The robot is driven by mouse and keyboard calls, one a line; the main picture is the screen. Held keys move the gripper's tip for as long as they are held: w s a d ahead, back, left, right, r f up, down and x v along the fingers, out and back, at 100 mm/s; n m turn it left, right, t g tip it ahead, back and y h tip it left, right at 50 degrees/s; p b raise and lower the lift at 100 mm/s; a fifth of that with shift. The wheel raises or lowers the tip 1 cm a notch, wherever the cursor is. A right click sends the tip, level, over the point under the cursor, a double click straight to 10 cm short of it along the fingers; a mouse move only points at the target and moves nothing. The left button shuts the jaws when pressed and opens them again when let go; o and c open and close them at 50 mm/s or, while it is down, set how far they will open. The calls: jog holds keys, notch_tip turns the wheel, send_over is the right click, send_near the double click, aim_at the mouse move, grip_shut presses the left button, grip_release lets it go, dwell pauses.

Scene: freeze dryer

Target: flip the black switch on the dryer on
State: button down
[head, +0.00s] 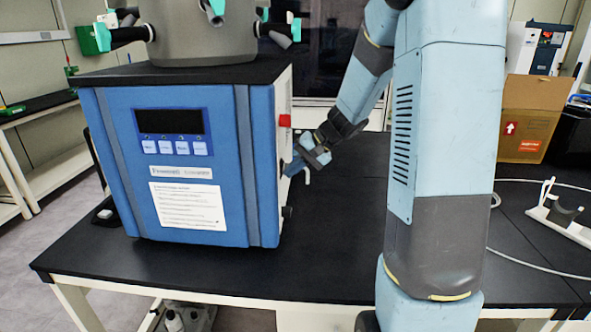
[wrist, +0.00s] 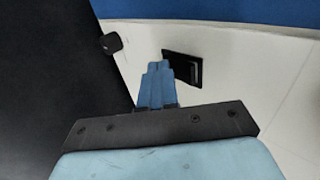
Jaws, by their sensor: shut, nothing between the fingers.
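The blue freeze dryer (head: 232,130) stands on the black table at the left in the head view. The black switch (wrist: 183,69) is on the dryer's white side panel in the wrist view. My gripper (wrist: 158,66) is shut and empty, its blue fingertips at the left edge of the switch and partly over it in the picture. I cannot tell whether they touch it. In the head view my gripper (head: 294,164) is close to the dryer's right side, and the switch cannot be made out there. The switch's position is not clear.
A black knob (wrist: 111,43) sits on the same panel, left of the switch. A red part (head: 285,121) sticks out from the dryer's side above my gripper. A cardboard box (head: 529,119) stands at the back right. The black table (head: 330,235) is clear in front of the dryer's right side.

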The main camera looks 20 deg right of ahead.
jog(key=shift+r, duration=0.85)
jog(key=d+f+v, duration=0.2)
jog(key=v, duration=1.1)
jog(key=shift+s, duration=0.35)
